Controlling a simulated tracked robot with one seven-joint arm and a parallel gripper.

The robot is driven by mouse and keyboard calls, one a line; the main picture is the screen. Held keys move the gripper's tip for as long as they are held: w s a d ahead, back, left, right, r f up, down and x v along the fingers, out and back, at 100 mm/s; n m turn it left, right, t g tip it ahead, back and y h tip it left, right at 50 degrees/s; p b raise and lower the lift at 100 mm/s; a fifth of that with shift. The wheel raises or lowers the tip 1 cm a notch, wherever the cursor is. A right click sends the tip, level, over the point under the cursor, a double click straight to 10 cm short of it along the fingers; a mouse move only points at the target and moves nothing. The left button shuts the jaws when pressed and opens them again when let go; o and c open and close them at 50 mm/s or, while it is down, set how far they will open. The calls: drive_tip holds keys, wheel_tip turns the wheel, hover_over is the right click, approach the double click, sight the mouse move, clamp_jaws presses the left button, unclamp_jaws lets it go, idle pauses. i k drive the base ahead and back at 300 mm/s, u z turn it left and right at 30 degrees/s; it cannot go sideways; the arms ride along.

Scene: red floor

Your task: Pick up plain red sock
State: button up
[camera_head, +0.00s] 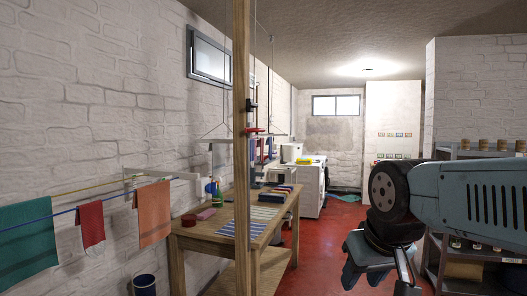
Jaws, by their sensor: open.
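A small, plain dark red cloth item (206,213) lies near the left end of the wooden table (190,232); it may be the red sock, but it is too small to be sure. My gripper (385,278) shows at the lower right under my arm, pointing down. It appears open and empty, well to the right of the table. Its lowest part is cut off by the picture edge.
A wooden post (242,150) stands in front of the table. Striped cloths (250,220) and a colourful folded pile (281,190) lie on the table. A white washing machine (313,187) is behind it. A shelf (450,270) stands at right. Red floor (330,230) is clear between.

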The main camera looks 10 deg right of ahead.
sight(261, 151)
drive_tip(key=i, duration=0.9)
drive_tip(key=z, duration=0.4)
drive_tip(key=k, duration=0.55)
drive_tip(key=z, duration=0.9)
drive_tip(key=k, duration=0.75)
drive_tip(key=z, duration=0.55)
drive_tip(key=i, duration=1.7)
drive_tip(key=u, duration=0.5)
drive_tip(key=i, duration=1.15)
drive_tip(key=u, duration=0.25)
